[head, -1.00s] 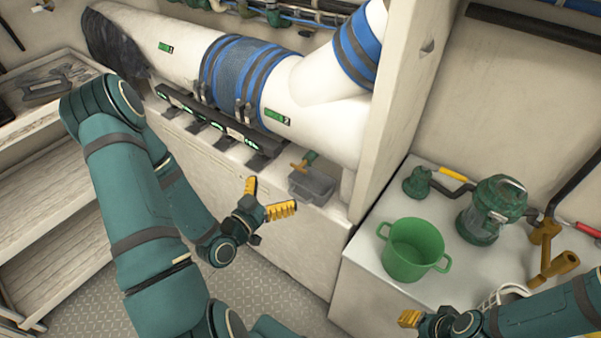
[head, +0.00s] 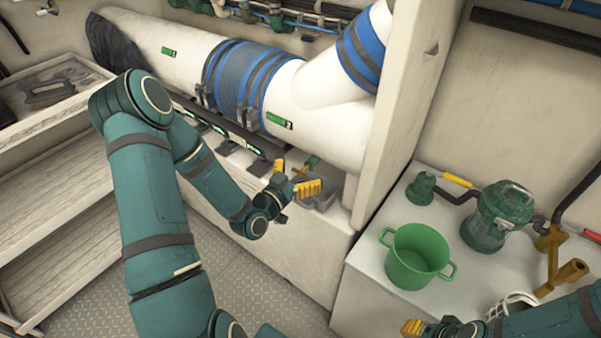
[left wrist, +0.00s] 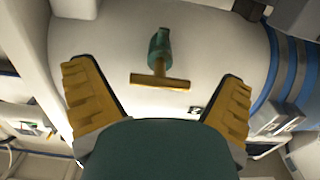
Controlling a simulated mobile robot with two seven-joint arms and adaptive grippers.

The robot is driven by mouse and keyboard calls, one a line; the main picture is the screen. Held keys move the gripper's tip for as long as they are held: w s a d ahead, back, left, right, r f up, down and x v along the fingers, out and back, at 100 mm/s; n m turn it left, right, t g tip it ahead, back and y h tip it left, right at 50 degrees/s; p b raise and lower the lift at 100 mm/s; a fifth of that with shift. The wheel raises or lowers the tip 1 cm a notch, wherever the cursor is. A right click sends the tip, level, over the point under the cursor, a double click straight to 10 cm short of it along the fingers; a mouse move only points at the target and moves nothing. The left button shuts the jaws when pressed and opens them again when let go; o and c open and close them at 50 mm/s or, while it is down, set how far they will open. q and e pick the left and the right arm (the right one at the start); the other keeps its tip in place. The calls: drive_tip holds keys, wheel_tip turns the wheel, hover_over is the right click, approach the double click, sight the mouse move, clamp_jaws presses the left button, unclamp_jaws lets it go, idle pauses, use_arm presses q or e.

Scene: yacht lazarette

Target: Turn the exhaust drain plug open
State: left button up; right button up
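The exhaust drain plug (left wrist: 160,50) has a green body with a yellow T-shaped handle (left wrist: 160,81) and sticks out of the white exhaust pipe (left wrist: 205,45). In the head view the plug (head: 313,161) sits low on the pipe (head: 310,132), partly behind my left gripper. My left gripper (head: 294,177) is open and empty. In the left wrist view its yellow fingers (left wrist: 158,80) stand wide on either side of the handle, apart from it. My right gripper (head: 428,328) shows only partly at the bottom edge; its opening is hidden.
A small grey tray (head: 327,190) stands below the plug, close to my left gripper. A green bucket (head: 417,257) and a green lantern-like canister (head: 490,222) stand on the white counter at right. An upright white wall (head: 410,110) separates counter and pipe.

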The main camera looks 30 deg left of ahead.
use_arm(q)
drive_tip(key=c, duration=1.1)
drive_tip(key=shift+o, duration=0.2)
